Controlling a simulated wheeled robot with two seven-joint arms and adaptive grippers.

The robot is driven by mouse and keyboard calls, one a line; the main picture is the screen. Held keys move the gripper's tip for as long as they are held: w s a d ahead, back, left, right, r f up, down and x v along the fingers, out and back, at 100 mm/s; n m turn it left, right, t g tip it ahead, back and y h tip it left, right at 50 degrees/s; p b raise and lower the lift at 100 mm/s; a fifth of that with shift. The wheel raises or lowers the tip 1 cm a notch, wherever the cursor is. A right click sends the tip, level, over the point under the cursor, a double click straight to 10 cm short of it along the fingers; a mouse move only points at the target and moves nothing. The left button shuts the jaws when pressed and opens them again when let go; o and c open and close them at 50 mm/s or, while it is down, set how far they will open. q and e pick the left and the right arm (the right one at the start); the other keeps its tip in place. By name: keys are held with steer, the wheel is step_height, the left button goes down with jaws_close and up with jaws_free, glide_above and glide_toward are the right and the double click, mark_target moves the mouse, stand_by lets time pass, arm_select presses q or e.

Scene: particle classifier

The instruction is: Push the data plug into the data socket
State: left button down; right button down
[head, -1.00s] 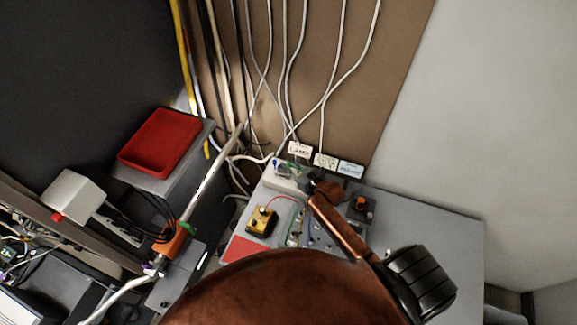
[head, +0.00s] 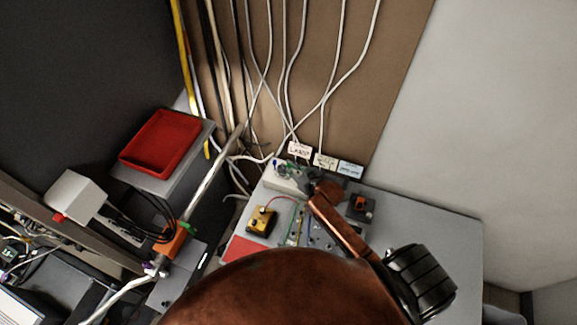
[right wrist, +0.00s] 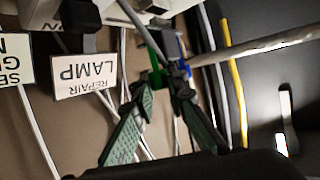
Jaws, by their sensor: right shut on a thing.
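My right gripper (head: 305,181) reaches over the pale box (head: 283,186) at the back of the grey bench. In the right wrist view its two ribbed fingers (right wrist: 165,91) close together on a small grey plug (right wrist: 171,44), which I take to be the data plug. Green and blue parts show beside the fingertips. The pale box with dark openings also shows at the top of the right wrist view (right wrist: 118,10). I cannot tell which opening is the data socket, or whether the plug touches it. My left gripper is not in view.
White labels, one reading REPAIR LAMP (right wrist: 85,75), stand behind the box, with several hanging cables. A yellow device (head: 261,220), a red mat (head: 250,249) and a black-and-orange part (head: 362,206) lie on the bench. A red tray (head: 160,142) stands left. The bench's right side is clear.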

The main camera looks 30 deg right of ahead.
steer(key=shift+r, duration=0.1)
stand_by(0.7)
steer(key=shift+f+b, duration=0.65)
steer(key=shift+f, duration=0.75)
steer(key=c, duration=1.8)
jaws_free()
steer(key=v, duration=1.2)
